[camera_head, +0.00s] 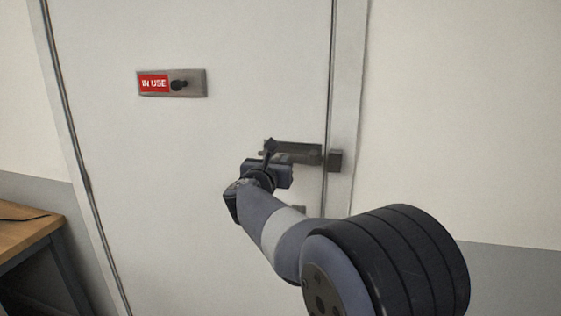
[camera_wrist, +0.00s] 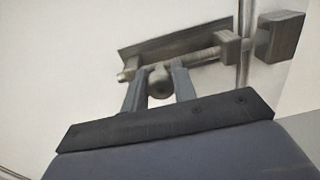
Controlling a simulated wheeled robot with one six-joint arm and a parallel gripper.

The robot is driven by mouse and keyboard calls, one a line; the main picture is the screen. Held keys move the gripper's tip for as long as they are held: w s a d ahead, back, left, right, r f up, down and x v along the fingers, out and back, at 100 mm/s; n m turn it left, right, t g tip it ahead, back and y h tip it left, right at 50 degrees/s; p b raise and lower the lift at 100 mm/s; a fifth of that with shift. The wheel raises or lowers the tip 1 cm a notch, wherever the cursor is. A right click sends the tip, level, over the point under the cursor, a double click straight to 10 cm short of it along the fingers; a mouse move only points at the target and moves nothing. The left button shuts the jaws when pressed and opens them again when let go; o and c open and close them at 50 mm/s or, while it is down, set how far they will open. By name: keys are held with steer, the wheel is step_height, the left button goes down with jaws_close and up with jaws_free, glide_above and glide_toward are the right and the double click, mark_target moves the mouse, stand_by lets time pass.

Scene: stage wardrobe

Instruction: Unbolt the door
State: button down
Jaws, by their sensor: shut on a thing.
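The white door (camera_head: 200,150) is closed in its frame. A dark metal bolt (camera_head: 295,151) is mounted near its right edge, with a keeper block (camera_head: 335,160) on the frame. In the wrist view the bolt's plate and rod (camera_wrist: 200,54) run across the door toward the keeper (camera_wrist: 278,36). My gripper (camera_wrist: 159,82) is shut on the bolt's round knob (camera_wrist: 160,88), one finger on each side. In the head view my gripper (camera_head: 270,150) partly hides the bolt's left part and its knob.
A wooden table (camera_head: 30,235) stands at the left. The wall right of the frame is bare.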

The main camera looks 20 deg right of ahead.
steer(key=c, duration=1.1)
jaws_free()
steer(key=shift+w+a, duration=0.15)
steer(key=shift+a, duration=0.05)
steer(key=shift+c, duration=0.2)
steer(key=b+v, duration=0.2)
steer(key=v, duration=0.9)
steer(key=shift+w, duration=0.1)
steer(key=p+x, duration=0.2)
steer(key=x, duration=0.9)
steer(key=shift+d, duration=0.15)
steer(key=shift+s+d, duration=0.15)
steer(key=shift+s, duration=0.15)
